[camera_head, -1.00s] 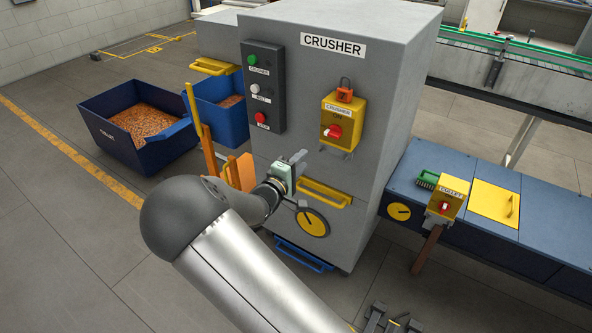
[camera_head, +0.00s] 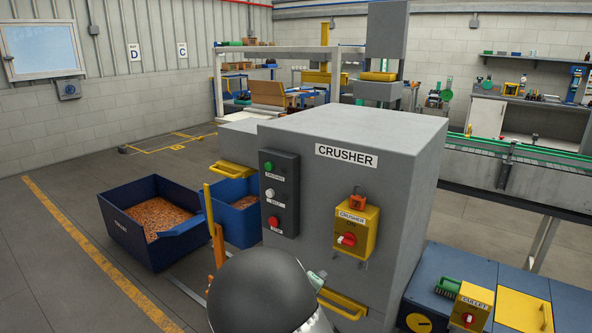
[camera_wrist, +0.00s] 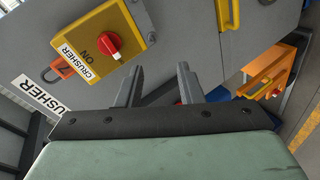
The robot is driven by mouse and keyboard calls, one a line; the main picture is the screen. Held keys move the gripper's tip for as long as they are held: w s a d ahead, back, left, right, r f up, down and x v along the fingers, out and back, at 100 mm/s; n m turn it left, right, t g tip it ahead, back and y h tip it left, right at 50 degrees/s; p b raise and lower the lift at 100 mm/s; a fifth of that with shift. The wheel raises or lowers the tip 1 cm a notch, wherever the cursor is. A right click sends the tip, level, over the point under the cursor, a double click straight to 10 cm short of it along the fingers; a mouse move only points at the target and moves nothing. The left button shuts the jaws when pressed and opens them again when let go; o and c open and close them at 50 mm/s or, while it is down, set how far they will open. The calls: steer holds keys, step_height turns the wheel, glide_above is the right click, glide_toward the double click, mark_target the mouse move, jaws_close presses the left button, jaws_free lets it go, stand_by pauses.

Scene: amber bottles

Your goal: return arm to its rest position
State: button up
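My gripper (camera_wrist: 160,88) shows in the wrist view with its two grey fingers apart and nothing between them. It faces the grey crusher cabinet (camera_head: 395,170). The yellow crusher switch box (camera_wrist: 97,42) with a red knob is at the upper left of the wrist view, apart from the fingers. In the head view my arm's dark rounded joint (camera_head: 262,290) is at the bottom centre, in front of the cabinet. My gripper is mostly hidden behind that joint there; only a small pale part shows at its right.
Two blue bins of amber pieces stand left of the cabinet, the nearer one (camera_head: 150,250) on open floor. A yellow handle (camera_head: 342,304) sticks out from the cabinet front close to my arm. A blue bench with a yellow cullet switch box (camera_head: 471,306) is at the right.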

steer(key=s+d+r+m+g+y, duration=0.2)
steer(key=s+d+m+g, duration=0.1)
steer(key=s, duration=0.9)
steer(key=s+d+r+m+g+y, duration=0.2)
steer(key=s+d+r+g, duration=0.1)
steer(key=s, duration=0.9)
steer(key=s+d+r+m+g+y, duration=0.1)
steer(key=s+g, duration=0.4)
steer(key=s, duration=0.7)
steer(key=d+r+m, duration=0.1)
steer(key=d+m, duration=0.1)
steer(key=shift+r+m+y, duration=0.15)
steer(key=shift+m+y, duration=0.15)
steer(key=shift+y, duration=0.1)
